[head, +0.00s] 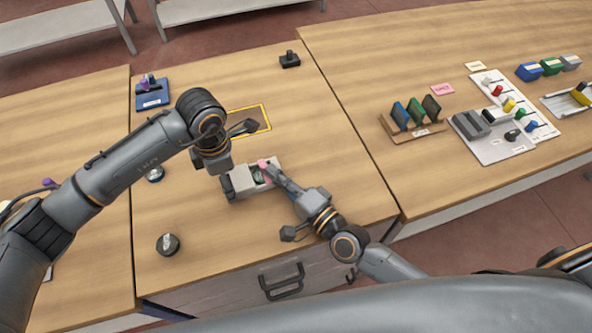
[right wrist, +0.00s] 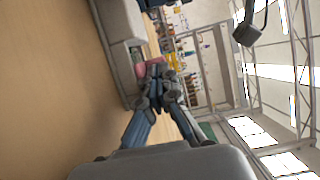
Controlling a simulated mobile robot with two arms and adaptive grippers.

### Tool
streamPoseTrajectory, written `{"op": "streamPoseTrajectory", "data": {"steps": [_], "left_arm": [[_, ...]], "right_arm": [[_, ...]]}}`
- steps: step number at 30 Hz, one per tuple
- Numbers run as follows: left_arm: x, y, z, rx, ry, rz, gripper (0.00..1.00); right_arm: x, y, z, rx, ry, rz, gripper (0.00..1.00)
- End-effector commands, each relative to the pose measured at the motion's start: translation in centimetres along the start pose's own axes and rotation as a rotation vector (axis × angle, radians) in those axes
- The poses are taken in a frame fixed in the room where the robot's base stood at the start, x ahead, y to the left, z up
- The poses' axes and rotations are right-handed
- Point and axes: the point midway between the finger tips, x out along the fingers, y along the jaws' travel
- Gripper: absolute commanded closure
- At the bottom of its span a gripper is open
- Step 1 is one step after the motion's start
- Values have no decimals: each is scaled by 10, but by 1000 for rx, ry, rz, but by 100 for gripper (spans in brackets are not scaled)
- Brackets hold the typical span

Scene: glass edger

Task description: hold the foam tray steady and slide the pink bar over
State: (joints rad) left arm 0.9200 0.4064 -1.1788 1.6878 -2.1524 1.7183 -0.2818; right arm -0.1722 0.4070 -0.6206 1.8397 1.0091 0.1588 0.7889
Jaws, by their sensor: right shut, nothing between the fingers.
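The grey foam tray (head: 243,192) lies on the middle table; it also shows in the right wrist view (right wrist: 121,40). The pink bar (head: 262,164) is at the tray's right part, and a pink piece shows just past my fingertips in the right wrist view (right wrist: 153,67). My right gripper (head: 272,175) is shut and empty, its tips close to the pink bar; whether they touch it I cannot tell. My left gripper (head: 222,170) is above the tray's left end, with its fingers mostly hidden, so its opening and contact are unclear.
A black block (head: 289,60) stands at the back, a blue holder (head: 152,93) at the left. A round knobbed piece (head: 168,244) stands front left. The right table holds a panel rack (head: 414,126).

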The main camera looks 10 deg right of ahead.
Motion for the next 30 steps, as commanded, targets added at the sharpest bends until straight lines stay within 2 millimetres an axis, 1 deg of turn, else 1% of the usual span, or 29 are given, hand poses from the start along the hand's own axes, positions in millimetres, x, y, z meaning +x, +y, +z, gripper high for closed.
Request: {"op": "streamPoseTrajectory", "data": {"steps": [5, 10, 15, 18, 21, 25, 30], "left_arm": [[0, -1, 0, 2, 0, -2, 66], [0, -1, 0, 1, 0, -2, 66], [0, -1, 0, 1, 0, -2, 66], [0, -1, 0, 1, 0, -2, 66], [0, 0, 0, 1, 0, -1, 66], [0, 0, 0, 0, 0, -1, 66], [0, 0, 0, 0, 0, -1, 66]], "right_arm": [[-8, 0, -9, -5, 0, 1, 100], [-29, 1, -29, -7, -2, 3, 100], [-72, 2, -28, -1, -3, 7, 100], [-93, 2, -28, -1, -3, 6, 100], [-110, 2, -28, -1, -3, 5, 100], [-123, 1, -28, 0, -1, 2, 100], [-128, 0, -28, 0, -1, 0, 100]]}}
